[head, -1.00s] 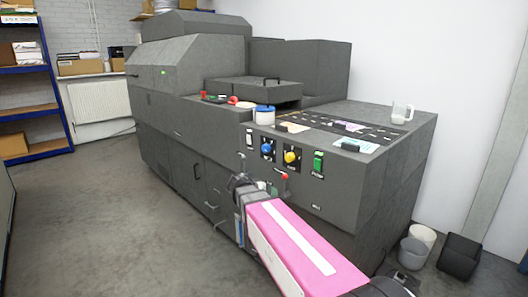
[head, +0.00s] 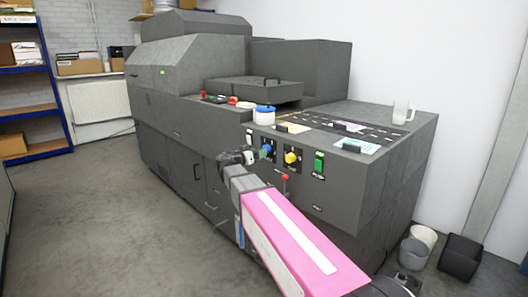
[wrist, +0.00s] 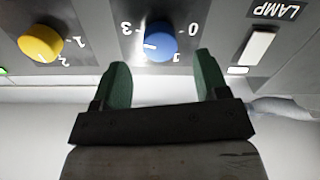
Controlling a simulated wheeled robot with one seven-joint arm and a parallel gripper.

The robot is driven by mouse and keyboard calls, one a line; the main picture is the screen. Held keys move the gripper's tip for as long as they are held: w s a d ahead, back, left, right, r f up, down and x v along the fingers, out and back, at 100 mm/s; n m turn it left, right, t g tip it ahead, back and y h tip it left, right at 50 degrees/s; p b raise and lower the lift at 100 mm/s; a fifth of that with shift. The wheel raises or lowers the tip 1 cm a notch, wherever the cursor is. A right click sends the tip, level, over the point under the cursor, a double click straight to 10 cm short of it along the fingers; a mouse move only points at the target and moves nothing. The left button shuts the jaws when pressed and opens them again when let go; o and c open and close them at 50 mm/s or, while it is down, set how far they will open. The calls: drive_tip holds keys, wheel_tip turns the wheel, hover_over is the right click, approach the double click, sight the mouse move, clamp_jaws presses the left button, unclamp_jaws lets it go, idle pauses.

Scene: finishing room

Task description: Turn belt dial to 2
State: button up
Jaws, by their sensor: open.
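A blue dial (head: 268,146) and a yellow dial (head: 292,157) sit side by side on the dark front panel of the machine. The small dial labels are unreadable, so I cannot tell which is the belt dial. The wrist view is upside down; in it the blue dial (wrist: 160,42) has 0, 1 and 3 around it, and its white mark points left. The yellow dial (wrist: 40,42) shows 1 and 2. My gripper (wrist: 162,68) is open and empty, its green fingers to either side of the blue dial and seemingly just short of it. In the head view my gripper (head: 248,156) is by the blue dial.
A white lamp switch (wrist: 257,48) is beside the blue dial. A green switch (head: 319,162) and a red-knobbed lever (head: 285,177) are also on the front. Bins (head: 415,252) stand at right.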

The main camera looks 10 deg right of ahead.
drive_tip(key=x, duration=0.4)
drive_tip(key=shift+w+d, duration=0.1)
drive_tip(key=shift+d, duration=0.1)
drive_tip(key=c, duration=0.9)
